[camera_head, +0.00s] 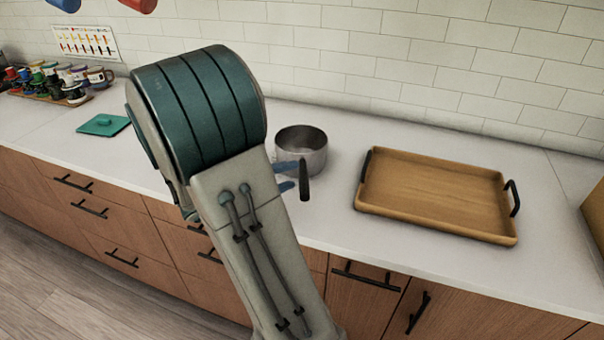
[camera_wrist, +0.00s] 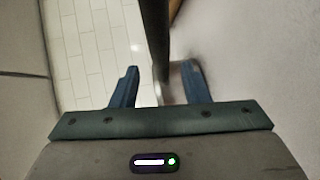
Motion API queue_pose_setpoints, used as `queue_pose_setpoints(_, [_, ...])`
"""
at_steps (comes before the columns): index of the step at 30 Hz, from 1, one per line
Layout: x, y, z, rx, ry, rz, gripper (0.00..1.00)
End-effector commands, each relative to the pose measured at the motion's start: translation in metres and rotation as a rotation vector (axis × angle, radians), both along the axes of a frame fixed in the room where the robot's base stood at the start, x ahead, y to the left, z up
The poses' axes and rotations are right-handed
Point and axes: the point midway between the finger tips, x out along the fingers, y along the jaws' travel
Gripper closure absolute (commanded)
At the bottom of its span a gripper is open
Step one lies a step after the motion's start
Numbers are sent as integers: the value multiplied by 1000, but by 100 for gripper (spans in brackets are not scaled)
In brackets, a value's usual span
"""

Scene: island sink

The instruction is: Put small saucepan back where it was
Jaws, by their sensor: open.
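The small saucepan (camera_head: 308,158) is a grey metal pot standing upright on the white counter near the back wall. Its dark handle (camera_head: 304,184) points toward the front of the counter. My gripper (camera_head: 297,173) is open beside the handle, its blue fingers coming from the left. In the wrist view the dark handle (camera_wrist: 154,35) runs down from the top, in line with the gap between the open fingers (camera_wrist: 160,66). I cannot tell whether the fingers touch it. My arm hides part of the counter left of the pot.
A wooden tray (camera_head: 436,194) with black handles lies on the counter to the right. A green square item (camera_head: 103,125) and a group of mugs (camera_head: 73,90) are at the left. White counter is free between saucepan and tray. Drawers (camera_head: 90,210) line the front.

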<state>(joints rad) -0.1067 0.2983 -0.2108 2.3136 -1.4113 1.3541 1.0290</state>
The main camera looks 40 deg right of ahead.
Motion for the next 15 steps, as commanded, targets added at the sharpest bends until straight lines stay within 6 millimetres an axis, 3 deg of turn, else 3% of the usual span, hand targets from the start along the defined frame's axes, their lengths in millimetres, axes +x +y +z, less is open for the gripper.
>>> queue_pose_setpoints(6, [6,39,8,-1,-2,3,59])
queue_pose_setpoints(11, [5,52,11,6,-1,-3,59])
queue_pose_setpoints(15, [-12,58,8,112,12,-42,59])
